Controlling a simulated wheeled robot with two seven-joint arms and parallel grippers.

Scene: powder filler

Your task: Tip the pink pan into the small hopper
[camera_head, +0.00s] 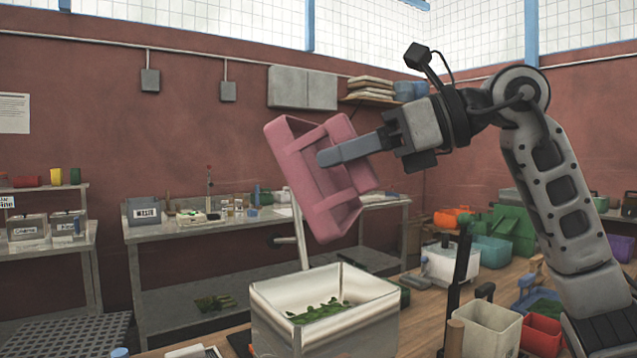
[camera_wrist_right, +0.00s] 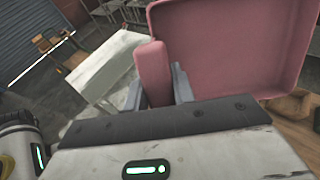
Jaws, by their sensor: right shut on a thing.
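The pink pan (camera_head: 310,180) is held in the air, tilted steeply, above the small hopper. My right gripper (camera_head: 325,158) is shut on it; in the right wrist view the fingers (camera_wrist_right: 158,88) close on a pink bar-like part, with the pan's broad pink wall (camera_wrist_right: 225,45) behind. The small hopper (camera_head: 325,325) is a pale metal open box at the bottom centre, with green pieces (camera_head: 322,311) inside. The pan's contents cannot be made out. My left gripper is not in view.
A grey workbench (camera_head: 280,218) with a waste box (camera_head: 145,212) stands behind along the red wall. Right of the hopper are a white bin (camera_head: 450,262), a beige bin (camera_head: 487,328) and a red bin (camera_head: 542,335). A thin pole (camera_head: 300,225) rises behind the hopper.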

